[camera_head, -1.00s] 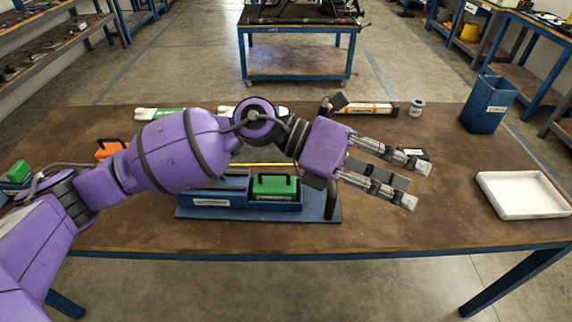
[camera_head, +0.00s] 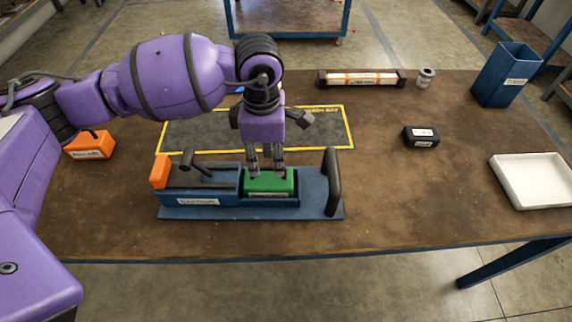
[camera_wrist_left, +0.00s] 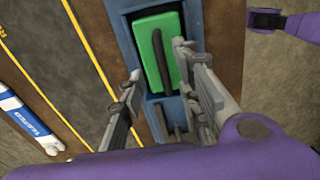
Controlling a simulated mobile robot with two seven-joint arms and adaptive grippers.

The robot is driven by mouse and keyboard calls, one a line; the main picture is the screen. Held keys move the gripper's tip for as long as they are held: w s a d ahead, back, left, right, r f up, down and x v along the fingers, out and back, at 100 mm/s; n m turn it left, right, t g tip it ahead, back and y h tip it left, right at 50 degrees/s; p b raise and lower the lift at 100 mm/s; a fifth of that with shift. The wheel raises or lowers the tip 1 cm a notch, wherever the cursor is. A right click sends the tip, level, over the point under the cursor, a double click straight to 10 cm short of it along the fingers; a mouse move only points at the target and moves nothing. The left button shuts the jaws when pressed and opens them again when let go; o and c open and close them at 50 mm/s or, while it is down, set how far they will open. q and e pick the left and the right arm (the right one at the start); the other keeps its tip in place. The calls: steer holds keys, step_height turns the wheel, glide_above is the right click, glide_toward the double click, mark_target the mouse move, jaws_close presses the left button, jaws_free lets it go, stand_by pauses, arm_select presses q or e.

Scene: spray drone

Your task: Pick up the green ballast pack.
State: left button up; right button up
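The green ballast pack (camera_head: 270,182) sits in the right compartment of a blue tray (camera_head: 217,212) on the table. My left gripper (camera_head: 265,174) points straight down over the pack, with its fingertips at the pack's top. In the left wrist view, the green pack (camera_wrist_left: 146,52) has a dark handle along its top. There the left gripper (camera_wrist_left: 162,76) has its fingers spread apart, one toward each side of the pack. I cannot tell whether either finger touches it. My right gripper is not seen.
A black upright handle (camera_head: 332,182) stands at the tray's right end. An orange block (camera_head: 160,172) sits at its left end. A yellow-edged mat (camera_head: 335,130) lies behind. A small black pack (camera_head: 421,136), a white tray (camera_head: 530,182) and a blue bin (camera_head: 505,75) stand right.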

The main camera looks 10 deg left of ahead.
mark_target(267, 167)
arm_select(q)
steer(key=shift+s+f, duration=0.15)
steer(key=shift+f, duration=0.45)
steer(key=shift+s+f, duration=0.15)
steer(key=shift+f, duration=0.95)
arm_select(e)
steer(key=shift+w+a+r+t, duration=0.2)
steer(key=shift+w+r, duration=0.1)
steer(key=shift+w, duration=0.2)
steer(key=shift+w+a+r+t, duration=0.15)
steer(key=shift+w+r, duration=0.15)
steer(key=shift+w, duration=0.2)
arm_select(q)
jaws_close()
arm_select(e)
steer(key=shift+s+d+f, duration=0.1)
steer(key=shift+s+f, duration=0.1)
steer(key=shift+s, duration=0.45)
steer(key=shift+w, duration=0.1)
